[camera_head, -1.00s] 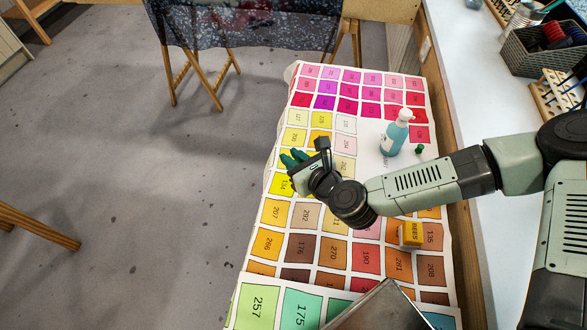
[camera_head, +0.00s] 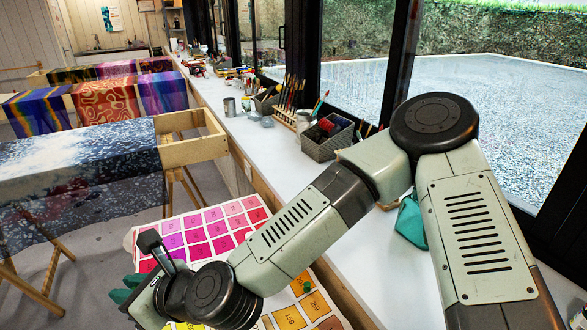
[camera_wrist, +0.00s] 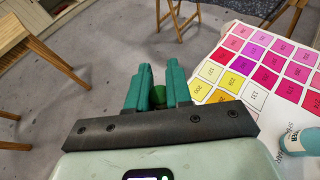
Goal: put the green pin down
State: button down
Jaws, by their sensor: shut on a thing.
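My gripper (camera_head: 128,288) shows at the lower left of the head view, by the colour-chart cloth (camera_head: 197,233). In the wrist view its teal fingers (camera_wrist: 160,88) are closed around a small green thing, the green pin (camera_wrist: 158,94), mostly hidden between them. Behind the fingertips the wrist view shows grey floor, with the chart's edge just to the right. Another small green pin-like piece (camera_head: 307,285) stands on the chart, right of my forearm in the head view.
A pale teal bottle (camera_wrist: 296,141) stands on the chart at the right of the wrist view. A white sill (camera_head: 262,133) holds a grey basket (camera_head: 326,141) and brushes. Wooden trestles (camera_head: 45,285) stand on the floor. A teal item (camera_head: 411,222) lies behind my arm.

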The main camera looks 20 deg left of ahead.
jog(key=w+d+m+t, duration=0.2)
jog(key=w+d+t, duration=0.15)
jog(key=w, duration=0.95)
jog(key=w+d+m+t, duration=0.25)
jog(key=w+d, duration=0.25)
jog(key=w, duration=0.8)
jog(key=w+d+m+t+h, duration=0.4)
jog(key=w+d+m, duration=0.1)
jog(key=w+d, duration=1.6)
jog(key=f, duration=0.6)
jog(key=s+d+f, duration=0.1)
jog(key=f, duration=0.3)
jog(key=shift+s+f, duration=0.1)
jog(key=shift+n, duration=0.25)
jog(key=shift+f, duration=2.3)
jog(key=shift+f, duration=0.1)
jog(key=c, duration=1)
grip_release()
jog(key=shift+c, duration=0.2)
